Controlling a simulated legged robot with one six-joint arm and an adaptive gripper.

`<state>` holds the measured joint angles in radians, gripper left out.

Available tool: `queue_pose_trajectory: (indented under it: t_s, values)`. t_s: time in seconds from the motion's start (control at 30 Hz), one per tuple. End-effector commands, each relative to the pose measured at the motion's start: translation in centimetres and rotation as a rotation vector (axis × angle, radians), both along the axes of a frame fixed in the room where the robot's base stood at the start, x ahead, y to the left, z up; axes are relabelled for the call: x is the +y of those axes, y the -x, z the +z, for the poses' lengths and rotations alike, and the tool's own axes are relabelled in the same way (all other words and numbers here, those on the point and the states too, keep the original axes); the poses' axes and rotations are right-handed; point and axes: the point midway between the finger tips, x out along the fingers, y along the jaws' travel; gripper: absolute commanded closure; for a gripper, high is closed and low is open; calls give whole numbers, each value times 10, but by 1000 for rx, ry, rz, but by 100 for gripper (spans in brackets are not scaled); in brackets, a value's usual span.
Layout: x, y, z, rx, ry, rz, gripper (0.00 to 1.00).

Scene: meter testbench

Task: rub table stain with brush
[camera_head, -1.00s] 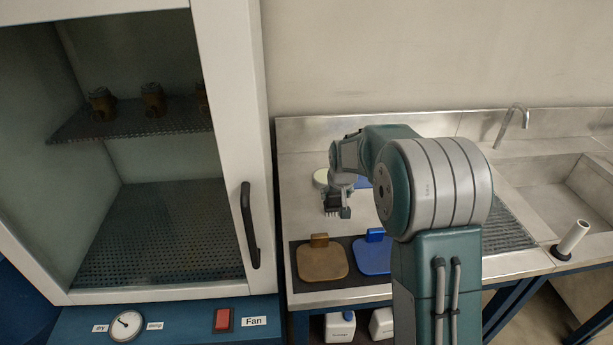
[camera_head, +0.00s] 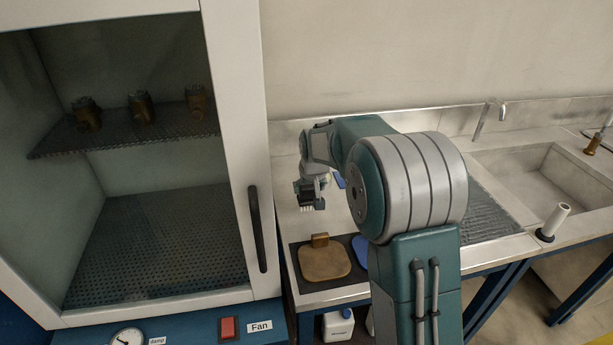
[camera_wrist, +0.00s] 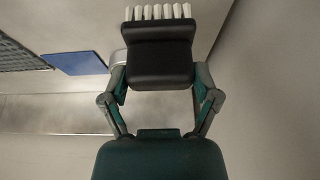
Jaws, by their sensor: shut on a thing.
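My gripper (camera_head: 312,190) is over the left part of the metal bench top (camera_head: 287,222). It is shut on a black brush, which shows clearly in the wrist view (camera_wrist: 158,55) with a row of white bristles at the top. In the head view the brush (camera_head: 306,194) appears dark with its pale bristles downward. I cannot tell whether the bristles touch the bench. I cannot make out a stain in either view; my arm and gripper hide part of the bench.
A brown paddle-shaped piece (camera_head: 325,261) lies on a dark mat at the bench's front, with a blue one (camera_head: 360,251) partly behind my arm. A cabinet with a black handle (camera_head: 257,229) stands close on the left. A sink (camera_head: 540,180) and white cylinder (camera_head: 554,221) are right.

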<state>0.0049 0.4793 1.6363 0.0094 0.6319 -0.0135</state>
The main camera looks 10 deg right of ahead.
Motion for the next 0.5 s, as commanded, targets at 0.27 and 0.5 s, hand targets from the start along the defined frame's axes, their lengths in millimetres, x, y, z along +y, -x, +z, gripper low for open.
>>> queue_pose_trajectory:
  t_s: [0.27,0.5]
  values:
    - [6,5,26,-3,5,0,66]
    - [6,8,44,-2,5,0,66]
